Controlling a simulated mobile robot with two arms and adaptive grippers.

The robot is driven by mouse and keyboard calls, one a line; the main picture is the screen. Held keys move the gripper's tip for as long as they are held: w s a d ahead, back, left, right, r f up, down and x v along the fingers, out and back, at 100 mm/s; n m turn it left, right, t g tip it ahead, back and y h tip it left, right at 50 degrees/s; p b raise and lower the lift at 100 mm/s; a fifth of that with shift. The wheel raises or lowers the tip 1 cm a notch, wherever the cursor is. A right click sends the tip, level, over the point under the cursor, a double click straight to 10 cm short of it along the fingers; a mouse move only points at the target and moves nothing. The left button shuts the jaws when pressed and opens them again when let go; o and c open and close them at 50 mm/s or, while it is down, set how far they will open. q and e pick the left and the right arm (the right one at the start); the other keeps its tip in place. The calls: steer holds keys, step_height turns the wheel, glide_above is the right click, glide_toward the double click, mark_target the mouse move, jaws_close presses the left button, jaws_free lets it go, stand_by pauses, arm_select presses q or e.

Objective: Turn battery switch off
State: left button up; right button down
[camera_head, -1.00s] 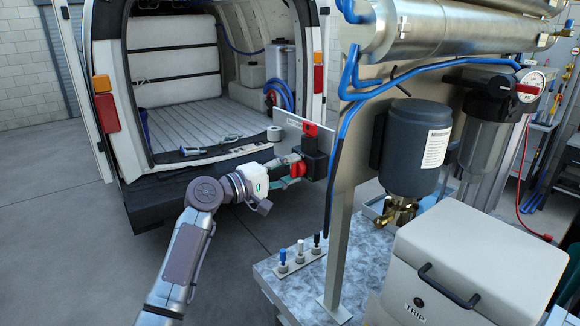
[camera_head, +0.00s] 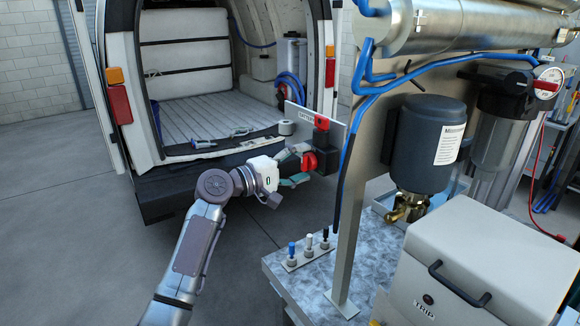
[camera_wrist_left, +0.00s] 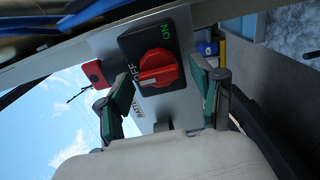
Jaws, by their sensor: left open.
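The battery switch is a black box (camera_head: 326,150) on a metal plate, with a red rotary knob (camera_head: 309,161) facing my left gripper. My left gripper (camera_head: 297,167) is at the knob in the head view. In the wrist view its open fingers (camera_wrist_left: 162,98) have green pads, one on each side of the knob, with visible gaps. My right gripper is not in view.
A small red part (camera_head: 321,122) sits above the switch box. The frame post (camera_head: 347,230) and blue hose stand close to its right. Below are small toggles (camera_head: 308,247) on the bench and a beige case (camera_head: 490,260). An open van (camera_head: 200,115) stands behind.

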arm_select(q)
steer(key=v, duration=1.1)
steer(key=shift+s+a, duration=0.2)
steer(key=shift+a, duration=0.15)
steer(key=shift+f, duration=0.1)
